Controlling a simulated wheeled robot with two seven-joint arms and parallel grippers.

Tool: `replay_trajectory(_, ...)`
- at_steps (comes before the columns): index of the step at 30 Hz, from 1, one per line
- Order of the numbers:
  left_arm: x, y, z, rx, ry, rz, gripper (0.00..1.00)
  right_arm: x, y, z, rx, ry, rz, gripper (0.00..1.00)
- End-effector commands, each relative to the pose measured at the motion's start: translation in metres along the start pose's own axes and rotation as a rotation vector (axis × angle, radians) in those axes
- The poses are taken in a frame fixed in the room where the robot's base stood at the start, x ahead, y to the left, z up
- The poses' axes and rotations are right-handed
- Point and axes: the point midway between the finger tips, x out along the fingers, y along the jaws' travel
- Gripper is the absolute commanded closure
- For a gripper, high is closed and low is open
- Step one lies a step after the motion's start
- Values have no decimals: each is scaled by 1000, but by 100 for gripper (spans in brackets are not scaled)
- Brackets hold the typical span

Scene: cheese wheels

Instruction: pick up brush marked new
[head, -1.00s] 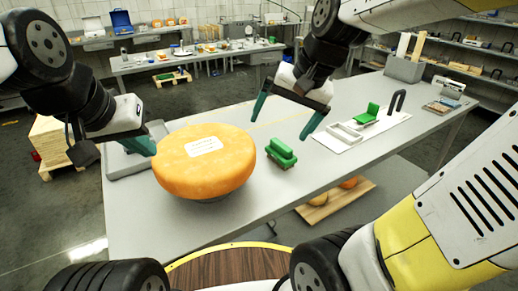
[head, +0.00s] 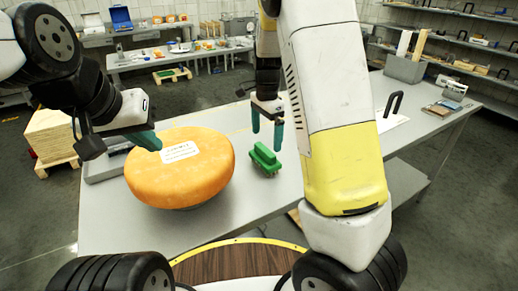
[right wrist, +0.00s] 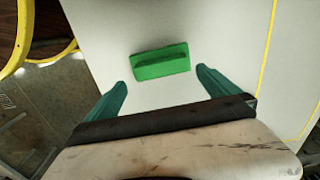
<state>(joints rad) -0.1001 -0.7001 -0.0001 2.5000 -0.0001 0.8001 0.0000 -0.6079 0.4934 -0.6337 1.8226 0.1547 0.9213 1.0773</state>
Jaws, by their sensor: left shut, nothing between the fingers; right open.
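A green brush (head: 264,158) lies on the grey table, just right of the cheese wheel. It also shows in the right wrist view (right wrist: 161,61), centred beyond the fingertips. I cannot read any marking on it. My right gripper (head: 266,138) points down just above and behind the brush, its two green fingers apart and empty. In the right wrist view its open fingers (right wrist: 160,82) stand to either side below the brush. My left gripper (head: 150,140) is shut and empty, beside the upper left edge of the cheese wheel.
The large orange cheese wheel (head: 190,178) with a white label (head: 181,152) stands on the table (head: 240,212) left of the brush. My right arm hides much of the table's right side. A grey bin (head: 404,68) stands at the far right end.

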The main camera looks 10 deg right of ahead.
Motion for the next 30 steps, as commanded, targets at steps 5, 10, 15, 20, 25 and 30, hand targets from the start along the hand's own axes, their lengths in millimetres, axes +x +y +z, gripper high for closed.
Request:
replay_trajectory(5,0,0,0,0,0,0,100,22,0,1,0,-1,3,0)
replay_trajectory(10,0,0,0,0,0,0,100,48,-1,2,-1,-1,4,0)
replay_trajectory(15,0,0,0,0,0,0,100,61,-2,2,-1,-1,0,0)
replay_trajectory(20,0,0,0,0,0,0,100,62,-2,2,-2,-1,-1,0)
replay_trajectory(25,0,0,0,0,0,0,100,62,-2,2,-2,-1,-1,22)
replay_trajectory(30,0,0,0,0,0,0,100,61,-2,2,-2,-1,-1,55)
